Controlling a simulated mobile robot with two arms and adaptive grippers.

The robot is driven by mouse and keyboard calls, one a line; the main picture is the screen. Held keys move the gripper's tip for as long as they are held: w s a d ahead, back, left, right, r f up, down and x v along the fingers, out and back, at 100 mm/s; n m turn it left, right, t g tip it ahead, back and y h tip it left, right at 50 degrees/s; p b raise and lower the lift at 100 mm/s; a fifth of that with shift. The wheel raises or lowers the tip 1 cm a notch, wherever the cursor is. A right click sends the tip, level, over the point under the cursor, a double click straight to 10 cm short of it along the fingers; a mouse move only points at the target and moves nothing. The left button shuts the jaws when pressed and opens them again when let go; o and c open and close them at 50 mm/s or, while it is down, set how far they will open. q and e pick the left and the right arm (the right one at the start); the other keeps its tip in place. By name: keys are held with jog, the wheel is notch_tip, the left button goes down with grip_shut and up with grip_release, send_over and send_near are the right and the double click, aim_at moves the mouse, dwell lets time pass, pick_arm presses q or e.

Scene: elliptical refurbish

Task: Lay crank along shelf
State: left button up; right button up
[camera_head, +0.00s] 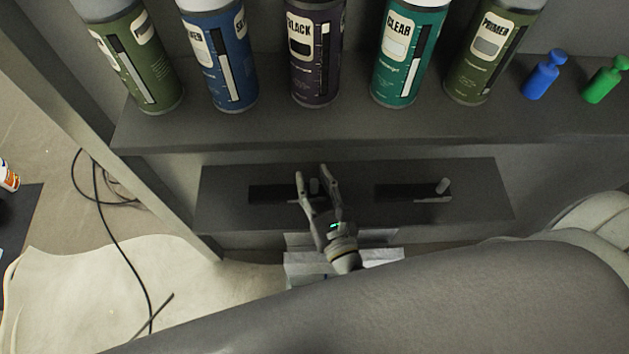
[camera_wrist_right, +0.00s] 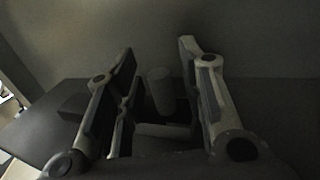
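My right gripper (camera_head: 318,176) is open over the lower shelf (camera_head: 220,205), its fingers pointing toward the back. A crank with a pale upright handle (camera_head: 314,186) stands between the fingers, with a gap visible on each side. In the right wrist view the crank's round handle (camera_wrist_right: 160,90) rises between the open fingers (camera_wrist_right: 157,75), with a short pale arm (camera_wrist_right: 165,130) at its foot. The fingers partly hide its base. A dark slot or bar (camera_head: 272,193) lies left of the gripper. My left gripper is out of view.
Above, an upper shelf (camera_head: 280,128) holds several spray cans, including a black one (camera_head: 315,60), plus a blue bottle (camera_head: 541,80) and a green bottle (camera_head: 602,84). A frame post (camera_head: 165,195) stands left. A cable (camera_head: 120,240) lies on the floor.

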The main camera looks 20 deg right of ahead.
jog(key=shift+r, duration=0.1)
jog(key=shift+s, duration=0.15)
jog(key=s+b, duration=0.2)
jog(key=s, duration=0.9)
jog(key=shift+s+d, duration=0.2)
jog(key=shift+s, duration=0.2)
